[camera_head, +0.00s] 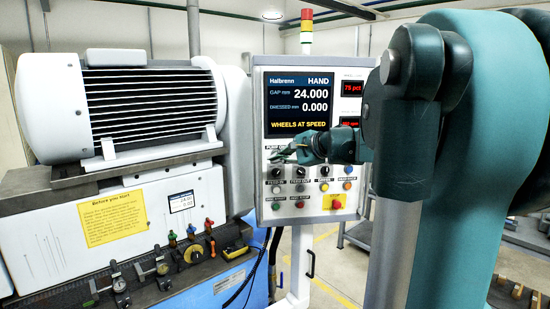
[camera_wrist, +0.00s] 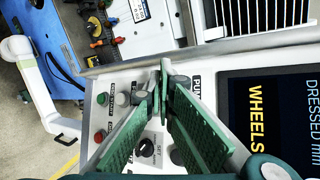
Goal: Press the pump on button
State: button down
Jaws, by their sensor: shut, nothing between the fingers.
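The control panel (camera_head: 257,190) shows a screen above rows of knobs and buttons. My gripper (camera_head: 278,154) is in front of its upper control row, just below the screen, beside the partly covered pump label. In the wrist view my gripper (camera_wrist: 165,72) has its green fingers meeting at the tips, with nothing held. A label starting "PUMP" (camera_wrist: 196,86) shows right beside the fingertips. The pump on button itself is hidden or not distinguishable behind the fingers. I cannot tell whether the tips touch the panel.
The screen (camera_head: 300,103) reads "WHEELS AT SPEED". Lower on the panel are black knobs, coloured buttons and a red stop button on yellow (camera_head: 337,204). The grinder (camera_head: 140,205) with its finned motor housing (camera_head: 150,105) stands close on the left. A signal lamp (camera_head: 306,30) tops the panel.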

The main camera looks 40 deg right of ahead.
jog(key=shift+w+d, duration=0.55)
jog(key=shift+w, duration=0.25)
jog(key=shift+w+d, duration=0.5)
jog(key=shift+w, duration=0.3)
jog(key=shift+w+d, duration=0.5)
jog(key=shift+w, duration=0.3)
dwell(1.8)
jog(key=shift+s, duration=0.1)
jog(key=shift+s+a, duration=0.5)
jog(key=shift+s, duration=0.15)
jog(key=shift+s, duration=0.1)
dwell(0.5)
jog(key=shift+s+a, duration=0.7)
jog(key=shift+s, duration=0.35)
jog(key=shift+s+a, duration=0.7)
jog(key=shift+s, duration=0.3)
